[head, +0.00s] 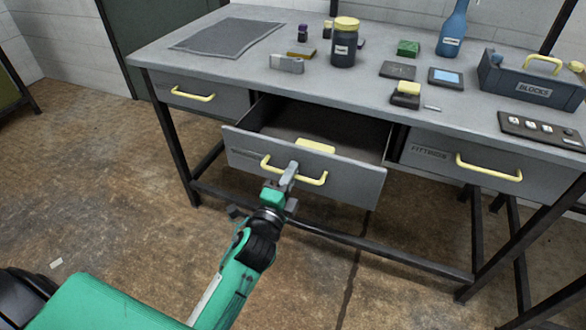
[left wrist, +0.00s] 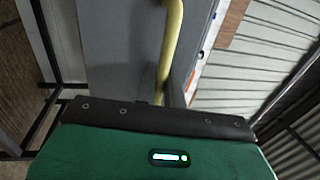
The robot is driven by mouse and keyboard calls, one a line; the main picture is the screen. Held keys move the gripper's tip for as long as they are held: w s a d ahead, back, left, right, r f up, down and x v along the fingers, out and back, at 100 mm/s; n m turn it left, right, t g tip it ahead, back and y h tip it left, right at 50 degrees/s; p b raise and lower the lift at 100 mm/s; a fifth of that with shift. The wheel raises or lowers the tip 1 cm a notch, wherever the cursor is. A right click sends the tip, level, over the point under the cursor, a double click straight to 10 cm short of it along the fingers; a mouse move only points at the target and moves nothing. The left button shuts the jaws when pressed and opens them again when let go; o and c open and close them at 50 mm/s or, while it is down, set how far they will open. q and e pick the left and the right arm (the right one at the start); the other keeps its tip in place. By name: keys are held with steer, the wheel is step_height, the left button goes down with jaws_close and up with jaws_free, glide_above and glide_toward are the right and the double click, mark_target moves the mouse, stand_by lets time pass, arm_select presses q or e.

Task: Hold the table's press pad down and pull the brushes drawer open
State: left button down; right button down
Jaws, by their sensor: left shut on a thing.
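The middle drawer (head: 350,184) stands pulled well out from under the grey table; the label on its front is too small to read. My left gripper (head: 288,178) is shut on the drawer's yellow bar handle (head: 312,180), near the handle's middle. The left wrist view shows the yellow handle (left wrist: 172,45) running up from the gripper, against the grey drawer front (left wrist: 118,50). A black block with a yellow top (head: 408,88), which looks like the press pad, stands at the table's front edge with nothing on it. My right gripper is not in view.
A yellow block (head: 315,146) shows inside the open drawer. Shut drawers stand to the left (head: 200,95) and right (head: 460,160). The tabletop holds a jar (head: 344,45), a blue bottle (head: 453,32), a blocks tote (head: 530,82) and small items. The floor before the drawer is clear.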

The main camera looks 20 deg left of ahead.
arm_select(q)
steer(key=shift+f, duration=0.1)
steer(key=c, duration=1.6)
jaws_free()
steer(key=shift+s, duration=0.1)
